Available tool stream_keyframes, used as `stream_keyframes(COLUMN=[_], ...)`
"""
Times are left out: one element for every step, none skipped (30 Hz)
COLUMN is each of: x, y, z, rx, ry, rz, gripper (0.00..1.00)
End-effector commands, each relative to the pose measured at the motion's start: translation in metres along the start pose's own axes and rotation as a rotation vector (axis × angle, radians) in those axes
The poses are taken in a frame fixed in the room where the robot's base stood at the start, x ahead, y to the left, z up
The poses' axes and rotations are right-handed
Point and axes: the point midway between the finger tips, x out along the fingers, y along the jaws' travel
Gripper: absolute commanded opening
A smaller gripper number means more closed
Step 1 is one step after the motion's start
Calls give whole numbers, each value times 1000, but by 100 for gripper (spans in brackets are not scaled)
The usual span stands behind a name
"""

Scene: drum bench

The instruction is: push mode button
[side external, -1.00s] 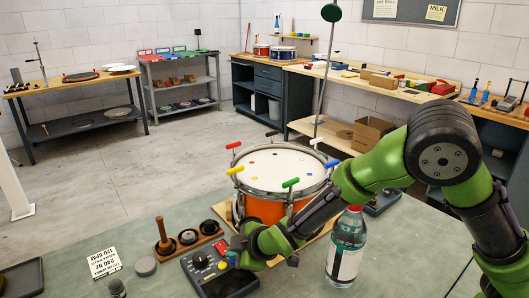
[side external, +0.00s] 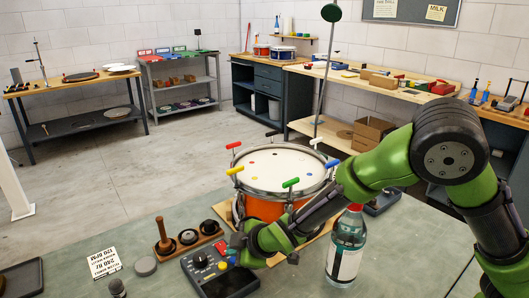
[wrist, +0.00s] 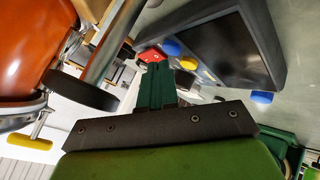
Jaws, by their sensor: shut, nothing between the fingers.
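A dark control box (side external: 222,277) with a knob, a screen and small coloured buttons sits on the bench, left of my gripper in the side view. It fills the upper right of the wrist view (wrist: 235,45). My gripper (wrist: 154,66) is shut and empty, its green fingers close together. The fingertips overlap the lower edge of a red button (wrist: 150,54) in the wrist view; I cannot tell whether they touch. A blue button (wrist: 171,47), a white button (wrist: 187,63) and a yellow button (wrist: 208,75) are beside it. I cannot read which is the mode button.
An orange drum (side external: 266,207) with coloured tension handles stands behind my gripper. A clear bottle (side external: 346,247) with a red cap stands to the right. A wooden holder (side external: 187,241) and a grey disc (side external: 146,266) lie to the left.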

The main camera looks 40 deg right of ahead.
Motion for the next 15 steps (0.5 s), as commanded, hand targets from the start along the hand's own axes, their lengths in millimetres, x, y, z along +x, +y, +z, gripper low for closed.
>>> stream_keyframes(x=[-1,0,0,0,0,0,-1,-1,-3,-4,-6,-9,-11,-13,-16], y=[0,0,0,0,0,0,0,1,2,2,4,6,8,9,11], z=[0,0,0,0,0,0,-1,-1,-2,-4,-6,-8,-9,-11,-13], rx=[0,0,0,0,0,-1,-1,-1,-1,-1,-2,-3,-2,-2,-1], ry=[0,0,0,0,0,0,0,1,2,2,3,3,3,3,4], rz=[0,0,0,0,0,0,0,0,0,0,0,1,1,0,1], gripper=[0,0,0,0,0,0,0,0,0,0,0,0,0,0,0])
